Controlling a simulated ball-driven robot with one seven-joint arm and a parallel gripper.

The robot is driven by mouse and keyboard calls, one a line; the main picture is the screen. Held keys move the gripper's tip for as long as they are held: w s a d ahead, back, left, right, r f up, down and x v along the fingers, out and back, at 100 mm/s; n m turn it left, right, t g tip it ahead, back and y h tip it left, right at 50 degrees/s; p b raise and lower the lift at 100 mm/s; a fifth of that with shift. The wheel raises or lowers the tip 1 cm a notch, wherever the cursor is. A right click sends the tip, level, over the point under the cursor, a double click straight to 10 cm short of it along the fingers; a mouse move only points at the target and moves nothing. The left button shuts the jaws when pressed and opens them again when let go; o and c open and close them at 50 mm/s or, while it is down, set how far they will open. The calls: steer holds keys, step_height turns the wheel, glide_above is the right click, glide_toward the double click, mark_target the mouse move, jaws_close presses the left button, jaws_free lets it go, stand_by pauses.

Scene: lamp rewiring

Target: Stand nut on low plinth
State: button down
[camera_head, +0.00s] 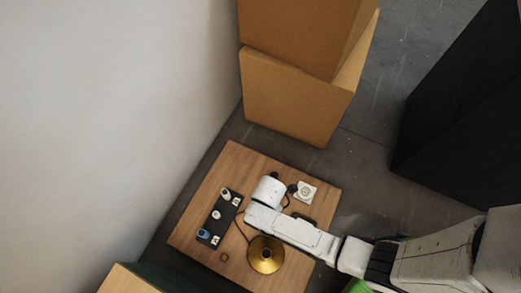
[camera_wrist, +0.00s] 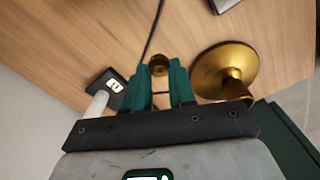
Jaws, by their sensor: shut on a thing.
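A small round brass piece, which looks like the nut (camera_wrist: 158,65), sits between the green fingertips of my gripper (camera_wrist: 160,72) in the wrist view. My gripper is shut on it, over the wooden table. In the head view my arm covers the fingers and the nut. A small brown-gold piece (camera_head: 224,257) lies on the table left of the lamp base. It may be the low plinth, but it is too small to tell.
The brass lamp base (camera_head: 265,255) stands right of my fingers in the wrist view (camera_wrist: 222,72). A black tray with small parts (camera_head: 215,224) lies on the table's left. A white square fitting (camera_head: 308,193) lies at the right. A dark cord (camera_wrist: 152,30) crosses the wood.

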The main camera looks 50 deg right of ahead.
steer(key=w+f+b, duration=0.2)
steer(key=f, duration=0.1)
steer(key=w+d+f+b, duration=0.1)
steer(key=w+f, duration=0.1)
steer(key=shift+f, duration=0.25)
steer(key=f, duration=0.1)
steer(key=f+b, duration=0.2)
steer(key=shift+w+f, duration=0.2)
steer(key=shift+w, duration=0.05)
steer(key=shift+r, duration=0.1)
steer(key=c, duration=0.9)
jaws_free()
steer(key=shift+c, duration=0.2)
step_height(320, 180, up, 12)
steer(key=p, duration=0.6)
steer(key=shift+p, duration=0.35)
steer(key=shift+s+r, duration=0.1)
